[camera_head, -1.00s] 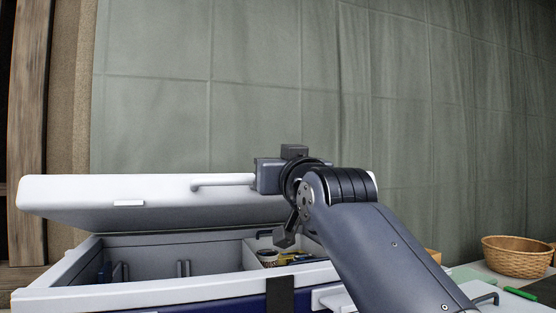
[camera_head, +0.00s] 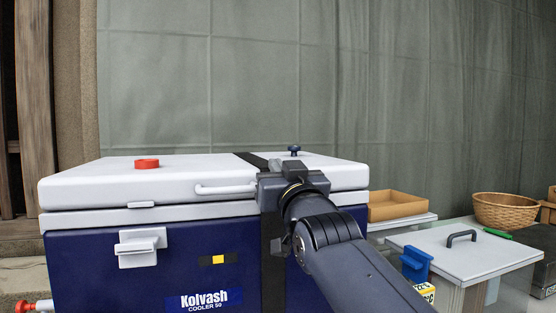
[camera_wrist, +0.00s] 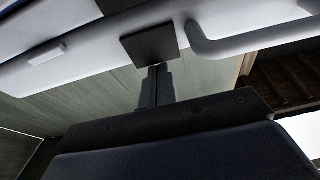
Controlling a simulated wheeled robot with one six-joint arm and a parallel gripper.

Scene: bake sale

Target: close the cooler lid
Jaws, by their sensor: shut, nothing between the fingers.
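The blue cooler (camera_head: 100,268) stands at the left in the head view. Its white lid (camera_head: 110,188) lies level over the white rim, with only a thin dark seam between them, and the interior is hidden. A white bar handle (camera_head: 225,190) is on the lid's front edge. My gripper (camera_head: 268,190) is at the lid's front edge, just right of the handle, by the black strap. The wrist view shows my gripper's fingers (camera_wrist: 156,72) together and empty, close to the lid (camera_wrist: 95,50). I cannot tell whether they touch it.
A red cap (camera_head: 147,163) and a dark blue knob (camera_head: 294,150) are on the lid's top. To the right are a cardboard tray (camera_head: 396,206), a white lidded box (camera_head: 470,255) and a wicker basket (camera_head: 505,211). A curtain hangs behind.

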